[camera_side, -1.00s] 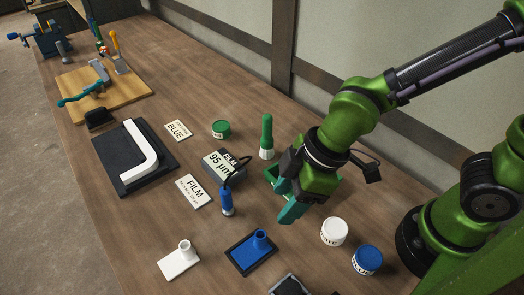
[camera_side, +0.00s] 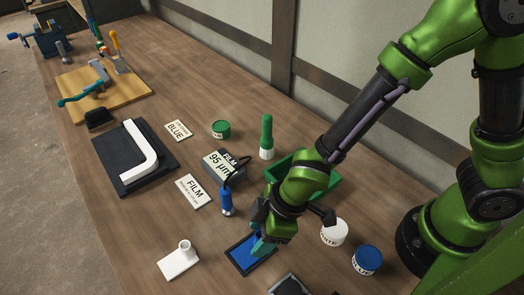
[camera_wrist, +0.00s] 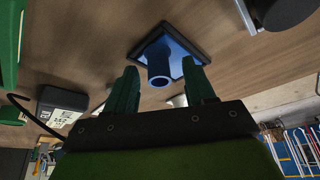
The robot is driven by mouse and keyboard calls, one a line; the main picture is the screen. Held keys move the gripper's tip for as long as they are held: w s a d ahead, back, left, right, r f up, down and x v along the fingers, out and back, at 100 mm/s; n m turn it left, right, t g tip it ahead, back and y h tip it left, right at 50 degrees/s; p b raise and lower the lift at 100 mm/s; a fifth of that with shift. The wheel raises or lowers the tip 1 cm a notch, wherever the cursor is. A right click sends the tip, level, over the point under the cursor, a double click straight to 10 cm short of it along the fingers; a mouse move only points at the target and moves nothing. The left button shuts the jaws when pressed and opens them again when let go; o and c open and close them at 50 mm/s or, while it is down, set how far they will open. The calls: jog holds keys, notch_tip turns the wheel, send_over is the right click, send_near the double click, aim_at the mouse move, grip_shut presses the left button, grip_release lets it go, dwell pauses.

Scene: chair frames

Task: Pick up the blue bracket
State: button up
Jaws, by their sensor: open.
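The blue bracket (camera_side: 239,254) lies on a dark pad near the front of the bench, with its tube pointing up. My gripper (camera_side: 259,248) is over it and hides much of it in the side view. In the wrist view, the blue bracket (camera_wrist: 159,72) shows its round tube mouth between and a little beyond the two green fingers. My gripper (camera_wrist: 160,68) is open there, with one finger on each side of the tube. I see no contact, and the exact height gap cannot be told.
A white bracket (camera_side: 178,264) lies to the left. A blue gauge probe (camera_side: 226,201) stands behind, by the film gauge (camera_side: 222,164). White (camera_side: 334,232) and blue (camera_side: 367,260) pots stand to the right. A green tray (camera_side: 327,185) is behind my arm.

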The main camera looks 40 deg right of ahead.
jog(key=shift+a+f, duration=0.1)
jog(key=shift+f, duration=0.15)
grip_shut()
jog(key=shift+r, duration=0.1)
